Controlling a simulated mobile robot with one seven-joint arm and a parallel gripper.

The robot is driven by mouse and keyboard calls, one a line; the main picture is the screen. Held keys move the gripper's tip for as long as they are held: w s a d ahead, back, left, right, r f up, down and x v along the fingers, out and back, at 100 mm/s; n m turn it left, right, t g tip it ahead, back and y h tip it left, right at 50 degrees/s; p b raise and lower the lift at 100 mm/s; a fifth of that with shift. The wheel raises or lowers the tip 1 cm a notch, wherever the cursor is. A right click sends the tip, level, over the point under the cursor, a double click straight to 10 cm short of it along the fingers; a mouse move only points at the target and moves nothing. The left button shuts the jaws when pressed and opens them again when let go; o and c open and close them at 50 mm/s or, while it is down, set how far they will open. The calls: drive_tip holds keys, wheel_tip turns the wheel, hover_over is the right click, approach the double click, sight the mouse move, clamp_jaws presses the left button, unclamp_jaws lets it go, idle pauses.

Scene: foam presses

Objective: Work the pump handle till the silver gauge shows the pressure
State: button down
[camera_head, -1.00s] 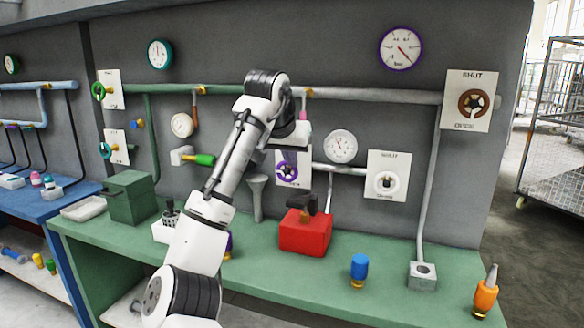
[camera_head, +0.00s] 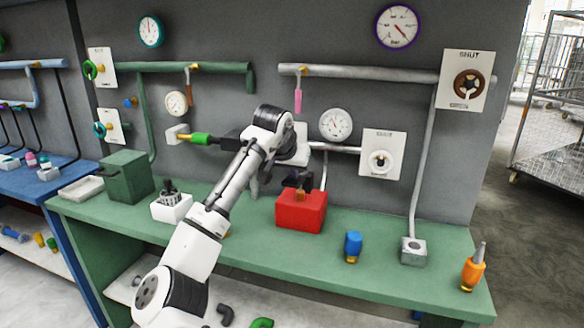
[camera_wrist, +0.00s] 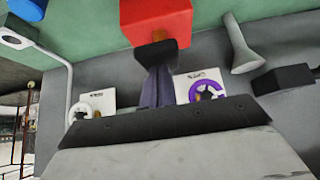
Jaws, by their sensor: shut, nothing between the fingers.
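The pump on the green bench is a red box (camera_head: 302,213) with a short orange stem (camera_head: 301,196) and a black bar handle on top. In the wrist view, which looks upside down, the red box (camera_wrist: 157,18) and black handle (camera_wrist: 155,52) lie straight ahead. My gripper (camera_wrist: 158,72) is shut and empty, its dark fingertips at the handle; whether they touch it I cannot tell. In the head view my wrist hides most of the fingers. The silver-rimmed gauge (camera_head: 336,125) hangs on the wall above; its needle is too small to read.
A white-plated valve (camera_head: 381,160) is right of the gauge. A purple valve (camera_wrist: 207,92) shows in the wrist view. A green-and-yellow lever (camera_head: 200,139) sticks out left of my wrist. A blue-topped item (camera_head: 353,246) stands right of the pump, with bare bench around it.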

drive_tip(key=f+b, duration=0.2)
drive_tip(key=shift+s+t+b, duration=0.2)
drive_tip(key=shift+t+b, duration=0.15)
drive_tip(key=shift+t, duration=0.05)
drive_tip(key=shift+s+a+f+t+h+b, duration=0.1)
drive_tip(key=shift+s+f+t+h+b, duration=0.15)
drive_tip(key=shift+f+t+b, duration=0.75)
drive_tip(key=shift+s+a+f+t+h+b, duration=0.15)
drive_tip(key=shift+f+b, duration=0.35)
drive_tip(key=shift+b, duration=1.25)
drive_tip(key=shift+s+a+f+t+h+b, duration=0.1)
drive_tip(key=shift+s+f+t+h+b, duration=0.2)
drive_tip(key=shift+f+t+b, duration=0.7)
drive_tip(key=shift+r+g+b, duration=0.2)
drive_tip(key=shift+g+b, duration=0.1)
drive_tip(key=shift+g, duration=0.15)
drive_tip(key=shift+r, duration=0.1)
